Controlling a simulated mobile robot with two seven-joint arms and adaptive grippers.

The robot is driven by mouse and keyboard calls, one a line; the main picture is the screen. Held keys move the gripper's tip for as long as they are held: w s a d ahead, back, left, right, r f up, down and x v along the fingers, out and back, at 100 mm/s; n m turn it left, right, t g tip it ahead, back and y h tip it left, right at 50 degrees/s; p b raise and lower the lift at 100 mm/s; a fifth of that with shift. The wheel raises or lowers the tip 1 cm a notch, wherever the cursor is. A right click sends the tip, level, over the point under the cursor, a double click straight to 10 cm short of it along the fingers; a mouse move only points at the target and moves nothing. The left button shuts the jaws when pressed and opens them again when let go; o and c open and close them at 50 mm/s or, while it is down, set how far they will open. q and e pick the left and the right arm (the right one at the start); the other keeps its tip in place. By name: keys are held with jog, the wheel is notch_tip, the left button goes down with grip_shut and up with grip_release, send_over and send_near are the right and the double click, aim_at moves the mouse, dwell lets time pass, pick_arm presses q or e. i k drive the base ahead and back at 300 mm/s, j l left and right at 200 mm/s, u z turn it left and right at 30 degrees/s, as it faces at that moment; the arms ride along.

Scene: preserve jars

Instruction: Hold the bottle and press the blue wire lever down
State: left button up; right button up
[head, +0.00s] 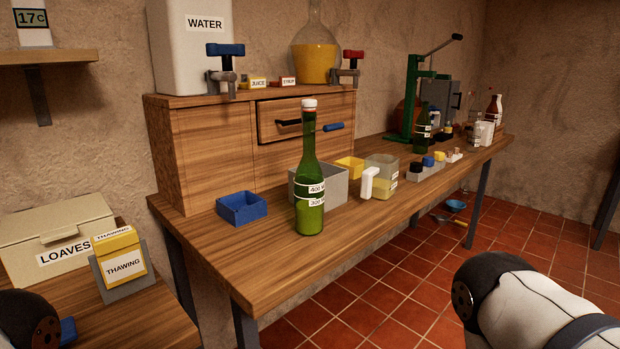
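A tall green glass bottle (309,178) stands upright near the front edge of the wooden bench, with a white stopper on top and white labels reading 400 and 300. A blue lever grip (333,126) sticks out to the right beside the bottle's neck, roughly level. Its wire is too thin to make out. Neither of my grippers is in view. Only a dark part of my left arm shows at the bottom left, and a black and white part of my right arm at the bottom right. Both are well apart from the bottle.
A blue tray (242,208) and a grey bin (332,184) flank the bottle on the bench (280,262). A measuring jug (380,178) stands to the right. A drawer cabinet (215,150) is behind. A green press (412,100) stands farther back. Bare bench lies before the bottle.

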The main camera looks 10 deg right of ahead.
aim_at(329, 127)
jog(key=i+l+u, duration=0.25)
jog(key=l, duration=0.25)
jog(key=l+u, duration=0.25)
jog(key=l, duration=0.2)
jog(key=i+l+u, duration=0.1)
jog(key=l+u, duration=0.15)
jog(key=l, duration=0.3)
